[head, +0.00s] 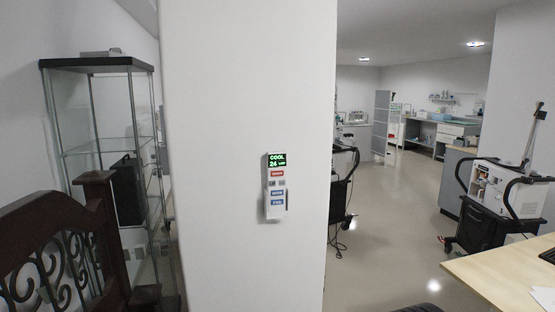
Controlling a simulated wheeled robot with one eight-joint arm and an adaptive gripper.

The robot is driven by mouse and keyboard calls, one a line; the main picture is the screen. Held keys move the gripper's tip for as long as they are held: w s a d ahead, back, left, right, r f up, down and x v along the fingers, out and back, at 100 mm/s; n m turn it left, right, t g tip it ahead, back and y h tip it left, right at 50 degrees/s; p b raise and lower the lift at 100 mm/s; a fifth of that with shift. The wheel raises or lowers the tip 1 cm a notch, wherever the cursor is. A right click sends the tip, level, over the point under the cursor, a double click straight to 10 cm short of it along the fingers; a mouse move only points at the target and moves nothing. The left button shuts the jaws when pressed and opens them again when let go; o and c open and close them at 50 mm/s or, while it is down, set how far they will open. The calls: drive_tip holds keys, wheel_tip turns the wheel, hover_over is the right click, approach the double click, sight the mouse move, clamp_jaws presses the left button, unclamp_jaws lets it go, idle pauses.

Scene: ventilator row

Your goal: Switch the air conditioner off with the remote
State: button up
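A small white remote (274,186) is on the face of a white pillar near the middle of the head view. It is upright. Its dark screen (277,160) is lit with green text that reads "COOL" and "24", with smaller text beside the number. Below the screen are a red button (277,173), small grey buttons and two blue buttons (278,193). The button labels are too small to read. A dark upright strip runs along its lower right side. No air conditioner unit is seen. My gripper is not in view.
The white pillar (230,90) fills the centre. A dark carved wooden frame (97,200) and a glass cabinet (100,64) stand at left. A pale table (490,270) is at lower right. Wheeled machines (505,190) stand behind it, with open floor (390,225) between.

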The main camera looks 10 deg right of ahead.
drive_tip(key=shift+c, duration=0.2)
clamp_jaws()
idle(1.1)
